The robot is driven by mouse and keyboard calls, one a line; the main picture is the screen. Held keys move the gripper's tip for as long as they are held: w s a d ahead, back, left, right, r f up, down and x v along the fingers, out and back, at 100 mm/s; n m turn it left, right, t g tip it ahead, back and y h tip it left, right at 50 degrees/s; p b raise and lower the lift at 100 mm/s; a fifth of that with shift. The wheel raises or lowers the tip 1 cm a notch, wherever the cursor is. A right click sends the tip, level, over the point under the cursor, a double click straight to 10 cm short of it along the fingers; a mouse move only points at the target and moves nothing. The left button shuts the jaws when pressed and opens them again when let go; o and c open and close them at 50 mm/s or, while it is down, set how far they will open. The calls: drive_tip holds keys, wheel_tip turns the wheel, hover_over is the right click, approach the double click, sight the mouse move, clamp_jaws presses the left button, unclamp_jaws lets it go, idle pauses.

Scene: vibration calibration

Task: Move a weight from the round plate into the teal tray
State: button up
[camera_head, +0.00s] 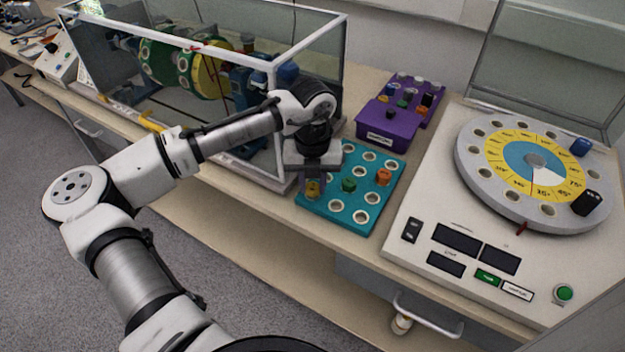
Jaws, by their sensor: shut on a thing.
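The teal tray (352,203) lies on the bench in the middle, with rows of white-ringed round holes. My gripper (313,187) is over its front left part, pointing down. It is shut on a yellow weight (313,190) at the tray's left corner; the fingers partly hide it, and I cannot tell whether it sits in a hole. A green weight (349,185) and an orange weight (383,177) stand in the tray. The round plate (466,150) at the right carries a blue weight (581,146) and a black weight (588,203) near its right rim.
A purple rack (377,131) with several small weights stands behind the tray. A glass case (270,62) with a green and yellow drum machine stands close to the left of my gripper. The white instrument base (420,215) borders the tray's right side.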

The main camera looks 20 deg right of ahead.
drive_tip(key=shift+f, duration=0.45)
drive_tip(key=o, duration=1)
wheel_tip(320, 180, up, 14)
drive_tip(key=b, duration=0.1)
drive_tip(key=shift+f, duration=0.15)
